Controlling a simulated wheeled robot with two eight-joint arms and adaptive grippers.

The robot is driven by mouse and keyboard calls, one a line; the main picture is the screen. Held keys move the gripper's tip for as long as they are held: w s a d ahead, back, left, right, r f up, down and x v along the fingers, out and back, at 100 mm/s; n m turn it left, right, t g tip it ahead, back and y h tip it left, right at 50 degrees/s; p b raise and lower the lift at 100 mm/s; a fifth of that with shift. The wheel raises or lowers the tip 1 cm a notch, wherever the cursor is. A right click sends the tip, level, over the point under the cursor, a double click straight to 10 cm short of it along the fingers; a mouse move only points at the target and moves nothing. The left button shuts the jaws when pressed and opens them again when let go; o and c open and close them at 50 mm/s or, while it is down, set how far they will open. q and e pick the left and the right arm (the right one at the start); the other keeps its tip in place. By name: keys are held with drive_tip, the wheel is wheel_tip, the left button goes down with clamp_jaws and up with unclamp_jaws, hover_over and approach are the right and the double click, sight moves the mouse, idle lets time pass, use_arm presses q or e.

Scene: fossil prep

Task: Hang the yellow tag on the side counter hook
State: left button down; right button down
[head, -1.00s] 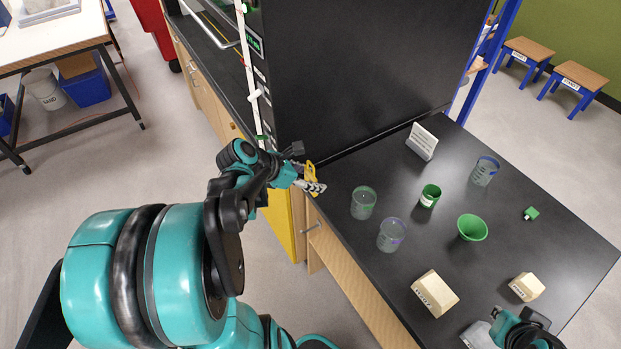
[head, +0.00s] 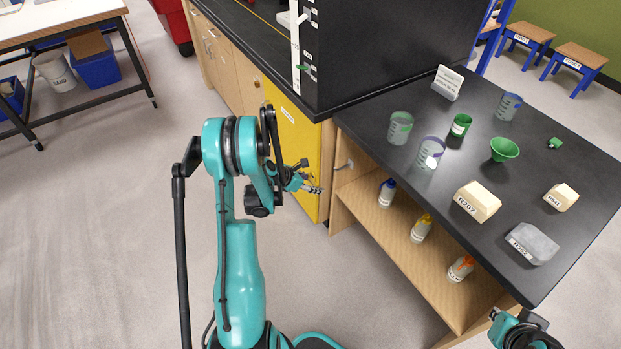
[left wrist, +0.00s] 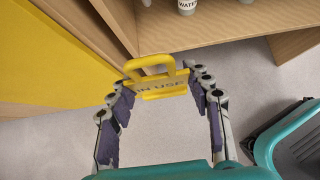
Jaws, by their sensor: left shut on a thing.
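The yellow tag (left wrist: 159,86), with a handle-like loop on top and the words "IN USE", sits between the fingertips of my left gripper in the left wrist view. My left gripper (head: 314,189) is shut on it, below counter height, in front of the yellow cabinet door and left of the open shelf. I cannot make the tag out clearly in the head view. A small metal fitting (head: 345,165) is on the wooden front under the side counter (head: 470,150); I cannot tell if it is a hook or a handle. My right gripper (head: 496,315) is at the lower right, its jaws unclear.
Several bottles (head: 421,228) stand on the shelf below. The yellow door (head: 292,150) is close to my left gripper. Floor left of it is clear.

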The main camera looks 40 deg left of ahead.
use_arm(q)
drive_tip(key=shift+s+f, duration=0.2)
drive_tip(key=shift+f, duration=0.35)
drive_tip(key=shift+w, duration=0.15)
drive_tip(key=w+d+f, duration=0.1)
drive_tip(key=w+d, duration=0.1)
drive_tip(key=w, duration=0.4)
drive_tip(key=shift+d, duration=0.3)
drive_tip(key=shift+w, duration=0.15)
idle(0.4)
drive_tip(key=shift+w+d, duration=0.25)
drive_tip(key=shift+w, duration=0.3)
drive_tip(key=shift+w+d, duration=0.25)
drive_tip(key=shift+w, duration=0.3)
drive_tip(key=shift+f, duration=0.1)
